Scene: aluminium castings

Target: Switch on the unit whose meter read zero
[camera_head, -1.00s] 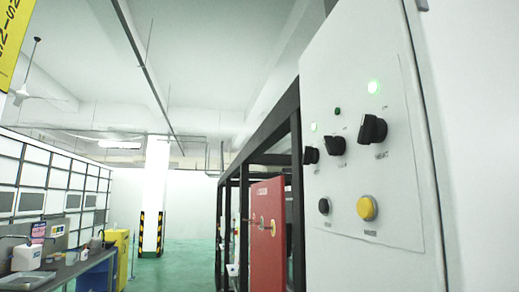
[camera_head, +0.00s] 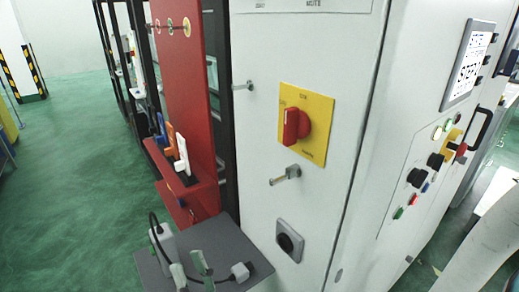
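A white cabinet (camera_head: 345,110) fills the middle. It carries a red rotary switch (camera_head: 296,126) on a yellow plate (camera_head: 318,131), with a metal latch (camera_head: 286,176) below it and a black round knob (camera_head: 289,242) on a grey plate lower down. To the right, a white control panel (camera_head: 432,170) has several black selectors, coloured buttons and lamps. Above it is a display screen (camera_head: 467,63), too small to read. No meter can be picked out. My gripper is not in view.
A red board (camera_head: 180,70) with blue, orange and white handled items stands left of the cabinet. A dark grey shelf (camera_head: 240,230) juts out below, holding a pale corded device (camera_head: 163,243). Green floor (camera_head: 70,190) is clear at left.

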